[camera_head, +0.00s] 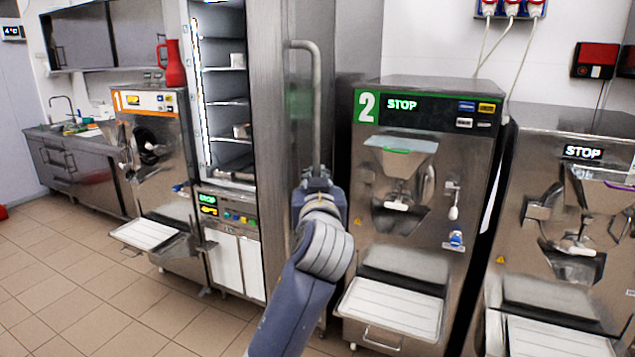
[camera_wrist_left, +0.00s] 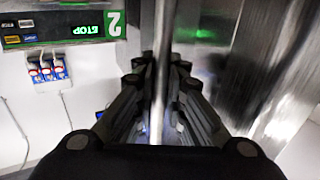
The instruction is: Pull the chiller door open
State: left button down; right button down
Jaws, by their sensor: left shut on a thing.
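The chiller door (camera_head: 268,110) is a tall steel panel that stands ajar, swung out from the chiller (camera_head: 223,90), whose lit shelves show to its left. A long vertical bar handle (camera_head: 316,100) bends over at the top of the door. My left gripper (camera_head: 317,178) is at the lower part of this handle. In the left wrist view the handle (camera_wrist_left: 160,70) runs between the fingers of my left gripper (camera_wrist_left: 158,95), which are shut on it. The lower end of the handle is hidden behind my arm. My right gripper does not show.
Batch freezer 2 (camera_head: 410,230) stands close to the right of the door, with a white tray (camera_head: 390,308) jutting out. Batch freezer 1 (camera_head: 155,170) is left of the chiller. Another freezer (camera_head: 570,210) is at right. Tiled floor (camera_head: 100,300) is free at lower left.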

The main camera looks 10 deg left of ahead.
pick_arm(q)
jog(key=c, duration=1.6)
grip_release()
jog(key=shift+d+f, duration=0.1)
jog(key=shift+f, duration=0.15)
jog(key=shift+c, duration=0.2)
jog(key=v, duration=0.7)
jog(key=shift+s+r, duration=0.2)
jog(key=shift+s, duration=0.2)
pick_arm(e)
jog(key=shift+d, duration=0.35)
pick_arm(q)
jog(key=shift+d+f, duration=0.1)
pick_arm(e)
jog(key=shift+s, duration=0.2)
